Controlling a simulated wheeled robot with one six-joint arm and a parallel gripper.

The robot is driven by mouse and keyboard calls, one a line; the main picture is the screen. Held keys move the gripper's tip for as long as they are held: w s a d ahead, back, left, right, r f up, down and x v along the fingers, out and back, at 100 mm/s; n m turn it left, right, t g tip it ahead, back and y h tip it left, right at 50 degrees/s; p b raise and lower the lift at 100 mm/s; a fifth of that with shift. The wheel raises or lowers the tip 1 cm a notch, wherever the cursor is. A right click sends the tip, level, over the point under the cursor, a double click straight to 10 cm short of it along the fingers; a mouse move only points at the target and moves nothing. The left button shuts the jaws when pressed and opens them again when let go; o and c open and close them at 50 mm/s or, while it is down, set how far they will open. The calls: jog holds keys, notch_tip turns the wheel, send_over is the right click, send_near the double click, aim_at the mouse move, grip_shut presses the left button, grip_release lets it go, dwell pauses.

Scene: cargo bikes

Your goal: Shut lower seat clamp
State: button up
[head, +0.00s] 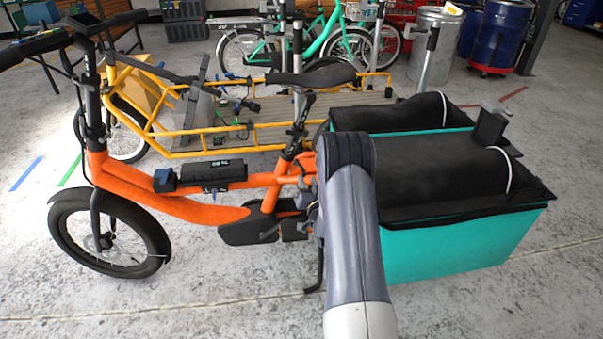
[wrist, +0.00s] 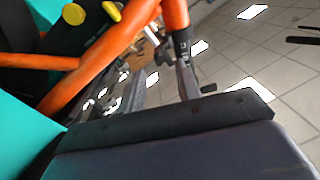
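The orange cargo bike (head: 190,205) stands side-on in the head view, its black saddle (head: 311,76) on a tall post. The lower seat clamp (head: 291,151) appears as a dark collar where the post enters the orange frame. In the wrist view a dark collar (wrist: 182,42) sits at the end of an orange tube, and a small dark lever (wrist: 208,88) sticks out beside the post. I cannot tell how far the clamp lever is swung. My gripper is hidden behind my arm in the head view. In the wrist view its grey and black body (wrist: 190,135) fills the bottom; no fingertip gap shows.
The teal cargo box (head: 465,245) with black covers lies right of my arm. A yellow cargo bike (head: 190,142) stands behind the orange one. The grey floor in front is clear. Bright ceiling panels (wrist: 252,12) show in the wrist view.

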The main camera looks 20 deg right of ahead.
aim_at(305, 174)
jog(key=shift+w+d, duration=0.2)
jog(key=shift+w, duration=0.7)
jog(key=shift+w+d, duration=0.15)
jog(key=shift+w, duration=0.8)
jog(key=shift+w+d, duration=0.2)
jog(key=shift+w, duration=0.7)
jog(key=shift+c, duration=0.5)
grip_shut()
